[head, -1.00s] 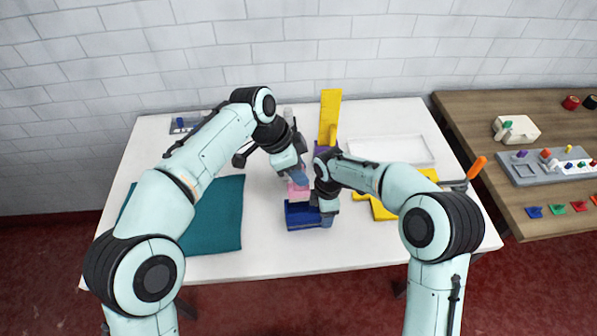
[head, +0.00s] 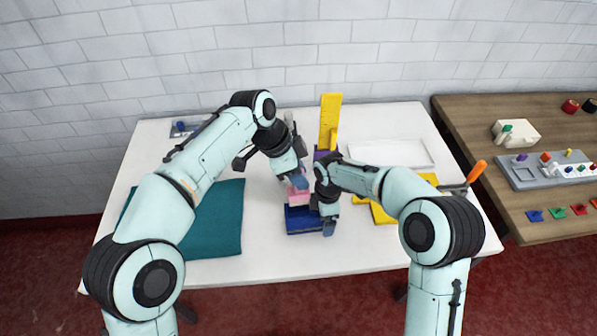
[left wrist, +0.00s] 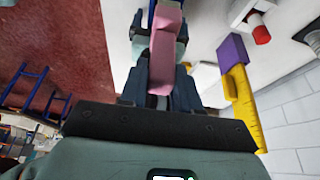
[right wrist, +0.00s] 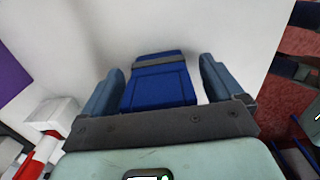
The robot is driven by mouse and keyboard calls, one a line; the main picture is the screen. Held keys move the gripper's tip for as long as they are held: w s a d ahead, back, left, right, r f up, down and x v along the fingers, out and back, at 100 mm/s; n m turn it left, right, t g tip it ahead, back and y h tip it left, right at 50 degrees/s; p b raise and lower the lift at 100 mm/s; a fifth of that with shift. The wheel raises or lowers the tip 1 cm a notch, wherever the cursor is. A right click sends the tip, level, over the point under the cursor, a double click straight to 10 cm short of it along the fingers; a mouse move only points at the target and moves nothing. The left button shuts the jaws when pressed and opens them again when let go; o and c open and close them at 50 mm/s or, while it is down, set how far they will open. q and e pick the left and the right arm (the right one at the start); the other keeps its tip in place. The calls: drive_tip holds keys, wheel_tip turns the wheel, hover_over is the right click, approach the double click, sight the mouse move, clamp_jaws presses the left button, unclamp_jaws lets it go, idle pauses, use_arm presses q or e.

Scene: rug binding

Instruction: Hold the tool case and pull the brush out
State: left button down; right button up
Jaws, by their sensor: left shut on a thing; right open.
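The blue tool case (head: 303,220) lies on the white table near its front edge. A pink piece, which I take for the brush (head: 298,198), shows just behind and above the case. My left gripper (head: 299,182) is shut on it; in the left wrist view the pink brush (left wrist: 166,45) is between the fingers (left wrist: 160,55). Whether its far end is still inside the case is hidden. My right gripper (head: 328,226) is at the case's right side. In the right wrist view the open fingers (right wrist: 161,85) stand either side of the case (right wrist: 160,92), with gaps visible.
A teal mat (head: 215,225) covers the table's left part. A yellow upright piece (head: 330,118) stands behind my grippers on a purple block. A white tray (head: 392,152) and yellow parts (head: 380,213) lie to the right. A wooden side table (head: 470,125) holds small items.

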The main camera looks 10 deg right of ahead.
wheel_tip(320, 180, up, 12)
drive_tip(key=shift+r, duration=0.1)
idle(0.4)
drive_tip(key=shift+s, duration=0.1)
